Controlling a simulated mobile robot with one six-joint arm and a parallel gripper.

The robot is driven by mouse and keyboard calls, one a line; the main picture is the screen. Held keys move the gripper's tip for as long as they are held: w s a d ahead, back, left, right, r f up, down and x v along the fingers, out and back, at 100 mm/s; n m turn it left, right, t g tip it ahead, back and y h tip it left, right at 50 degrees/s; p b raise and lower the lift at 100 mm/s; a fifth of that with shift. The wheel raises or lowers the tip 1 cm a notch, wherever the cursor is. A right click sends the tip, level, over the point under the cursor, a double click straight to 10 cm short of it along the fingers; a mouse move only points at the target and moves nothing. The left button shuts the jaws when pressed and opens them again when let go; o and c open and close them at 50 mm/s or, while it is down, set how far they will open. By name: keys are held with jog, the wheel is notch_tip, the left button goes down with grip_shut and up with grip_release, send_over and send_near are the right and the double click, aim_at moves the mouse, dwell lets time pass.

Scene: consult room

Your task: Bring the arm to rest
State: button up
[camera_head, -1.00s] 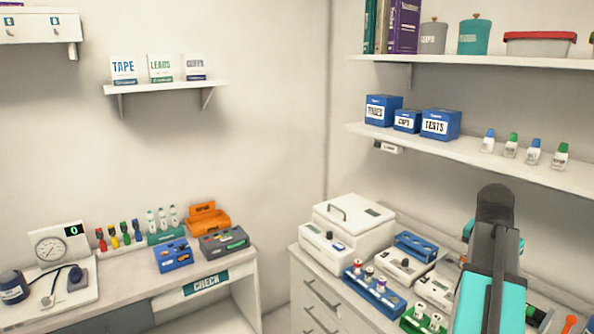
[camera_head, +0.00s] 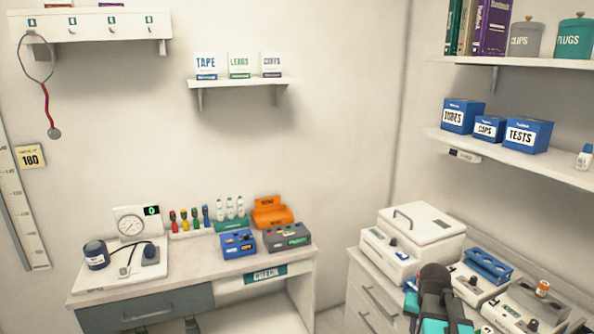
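My arm (camera_head: 440,302) shows at the bottom right of the head view, dark grey with teal parts. It stands in front of the drawer cabinet and hides part of the cabinet's top and the racks on it. My gripper's fingers cannot be made out in this view. I cannot tell whether anything is held.
A white cabinet (camera_head: 377,318) at the right bears a white lidded machine (camera_head: 425,225) and a blue rack (camera_head: 488,266). A desk (camera_head: 215,268) stands at the left. A right wall shelf (camera_head: 500,153) holds blue boxes. A stethoscope (camera_head: 47,105) hangs at the upper left.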

jog(key=s+a+f+n+g+y, duration=0.1)
jog(key=s+a+f+n, duration=0.15)
jog(key=a+f, duration=0.8)
jog(key=s+a+f+n+y, duration=0.15)
jog(key=a+f+n, duration=0.4)
jog(key=a, duration=0.85)
jog(key=s+f+m+g+b, duration=0.1)
jog(key=s+f+g+b, duration=0.5)
jog(key=s+f, duration=2)
notch_tip(320, 180, down, 3)
jog(key=h+b, duration=0.1)
jog(key=b, duration=0.3)
jog(key=shift+s+f, duration=0.15)
jog(key=shift+s, duration=0.1)
